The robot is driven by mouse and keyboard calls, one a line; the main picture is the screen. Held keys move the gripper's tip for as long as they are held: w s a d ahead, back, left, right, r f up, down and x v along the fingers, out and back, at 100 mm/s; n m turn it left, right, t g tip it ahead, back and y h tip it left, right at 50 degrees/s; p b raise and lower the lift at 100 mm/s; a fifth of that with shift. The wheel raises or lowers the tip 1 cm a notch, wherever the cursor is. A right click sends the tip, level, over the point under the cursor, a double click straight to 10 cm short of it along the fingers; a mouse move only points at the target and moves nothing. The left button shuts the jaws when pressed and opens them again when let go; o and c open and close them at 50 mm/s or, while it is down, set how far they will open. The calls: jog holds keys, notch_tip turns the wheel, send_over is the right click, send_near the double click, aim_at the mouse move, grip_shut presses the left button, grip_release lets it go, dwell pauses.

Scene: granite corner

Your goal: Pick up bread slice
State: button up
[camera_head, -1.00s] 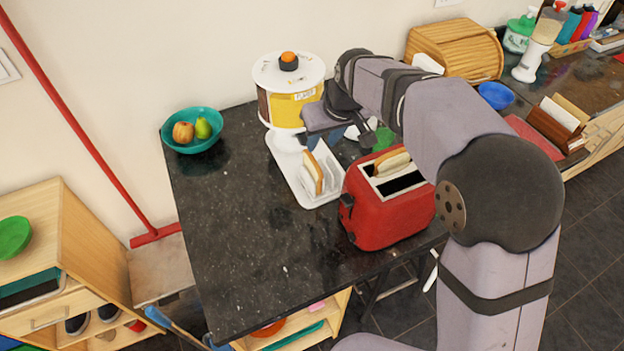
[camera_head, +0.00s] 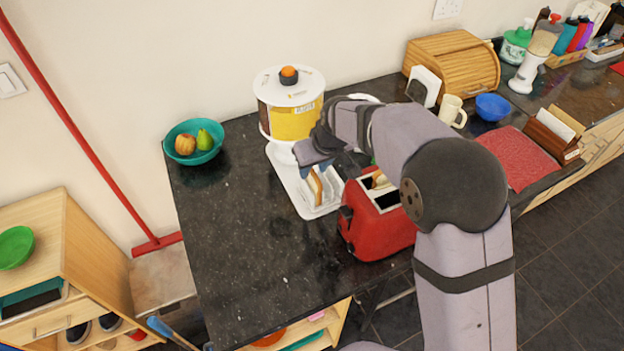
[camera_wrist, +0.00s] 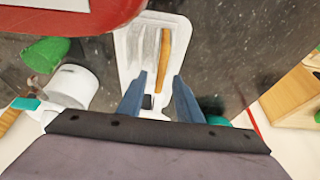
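A bread slice (camera_head: 314,187) stands on edge in a white slotted rack (camera_head: 285,178) left of the toaster. In the wrist view the slice (camera_wrist: 163,62) appears edge-on, a narrow brown strip in the rack (camera_wrist: 124,55). My gripper (camera_wrist: 159,78) is open, its two blue fingers apart with the slice's line running between them; I cannot tell how far above it they are. In the head view my gripper (camera_head: 322,163) is over the rack's back part, partly hidden by my wrist. A second slice (camera_head: 380,180) sits in the red toaster (camera_head: 372,232).
The toaster body (camera_wrist: 70,14) is close to the rack. A white and yellow canister (camera_head: 290,118) stands behind it. A teal fruit bowl (camera_head: 181,158) is at the back left. The counter's front left is clear.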

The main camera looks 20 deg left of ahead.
jog(key=shift+p+x, duration=0.35)
jog(key=shift+x, duration=0.95)
grip_shut()
jog(key=shift+r, duration=0.15)
